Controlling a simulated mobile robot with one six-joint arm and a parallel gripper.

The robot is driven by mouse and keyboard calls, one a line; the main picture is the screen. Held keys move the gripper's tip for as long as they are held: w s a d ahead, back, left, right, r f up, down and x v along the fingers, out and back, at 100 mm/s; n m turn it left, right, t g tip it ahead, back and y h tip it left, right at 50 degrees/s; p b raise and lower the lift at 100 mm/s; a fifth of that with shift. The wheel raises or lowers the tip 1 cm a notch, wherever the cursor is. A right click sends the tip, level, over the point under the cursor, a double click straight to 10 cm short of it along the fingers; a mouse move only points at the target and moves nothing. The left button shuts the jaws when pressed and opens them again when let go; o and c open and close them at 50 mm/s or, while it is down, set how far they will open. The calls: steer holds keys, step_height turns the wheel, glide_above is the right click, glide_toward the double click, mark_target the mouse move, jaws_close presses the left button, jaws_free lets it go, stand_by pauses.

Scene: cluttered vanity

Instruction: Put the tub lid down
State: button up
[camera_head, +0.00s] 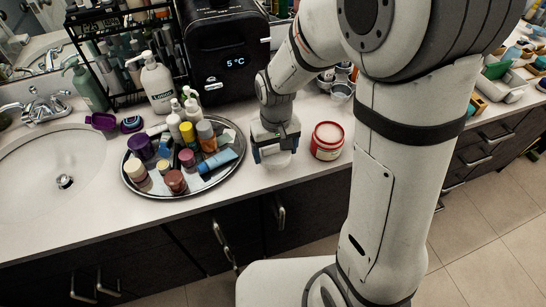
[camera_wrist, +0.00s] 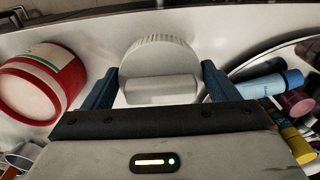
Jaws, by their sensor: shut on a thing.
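The tub lid (camera_wrist: 160,55) is white and round with a ridged rim. In the wrist view it sits between the two blue fingers of my gripper (camera_wrist: 160,72), which is shut on it. In the head view my gripper (camera_head: 275,148) points down between the tray and the tub, with the pale lid (camera_head: 279,161) under it. The lid is at or just above the counter; I cannot tell whether it touches. The red and white tub (camera_head: 328,141) stands just right of my gripper, open with pale contents. It also shows at the left in the wrist view (camera_wrist: 42,85).
A round mirrored tray (camera_head: 212,180) crowded with bottles and tubes stands close left of my gripper. A black mini fridge (camera_head: 225,55) stands behind. The counter's front edge (camera_head: 320,168) is close. Small metal cups (camera_head: 341,91) stand behind the tub. A sink (camera_head: 60,165) is far left.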

mark_target(275, 154)
steer(key=shift+s+f, duration=0.15)
steer(key=shift+f, duration=1.65)
steer(key=shift+f, duration=0.1)
steer(key=shift+f, duration=0.15)
steer(key=o, duration=1)
steer(key=shift+o, duration=0.2)
steer(key=shift+r, duration=0.2)
